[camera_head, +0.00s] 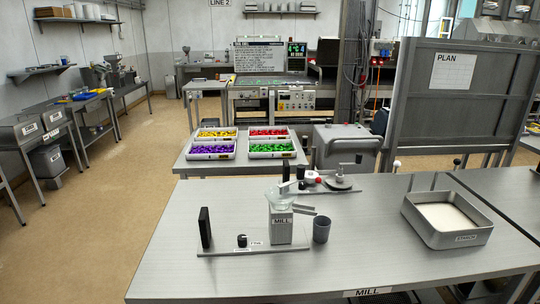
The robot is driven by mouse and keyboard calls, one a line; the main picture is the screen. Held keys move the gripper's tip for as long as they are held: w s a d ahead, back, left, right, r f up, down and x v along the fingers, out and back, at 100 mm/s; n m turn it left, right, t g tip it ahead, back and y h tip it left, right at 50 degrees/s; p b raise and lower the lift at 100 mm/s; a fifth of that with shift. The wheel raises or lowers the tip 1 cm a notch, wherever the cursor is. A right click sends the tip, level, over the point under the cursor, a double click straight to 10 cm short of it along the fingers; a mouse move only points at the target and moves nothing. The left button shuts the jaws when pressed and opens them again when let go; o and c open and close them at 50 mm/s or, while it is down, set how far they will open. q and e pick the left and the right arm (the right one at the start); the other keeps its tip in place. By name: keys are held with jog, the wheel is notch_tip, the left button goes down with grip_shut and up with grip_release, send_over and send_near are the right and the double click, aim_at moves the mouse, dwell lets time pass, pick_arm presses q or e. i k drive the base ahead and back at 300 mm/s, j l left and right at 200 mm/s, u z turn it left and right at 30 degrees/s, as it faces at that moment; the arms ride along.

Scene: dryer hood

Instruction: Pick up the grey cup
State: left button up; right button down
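The grey cup (321,230) stands upright on the metal table (400,262), just right of the mill (281,226). It is dark grey and small, with its open rim facing up. The mill's spout (304,209) points toward the cup from the left, near the rim. I cannot tell whether the spout reaches over it. The inside of the cup is too dark and small to make out. Neither of my grippers shows in the head view.
The mill stands on a flat base plate with a black upright panel (205,228) and a black knob (241,240). A tray labelled starch (440,241) holds pale powder at the right. Another device (335,182) stands behind the cup. The table front is clear.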

aim_at(322, 224)
jog(key=i+j, duration=0.3)
jog(key=i+j+z, duration=0.1)
jog(key=i+j, duration=0.2)
jog(key=j, duration=0.2)
jog(key=i+j, duration=0.25)
jog(key=j, duration=0.15)
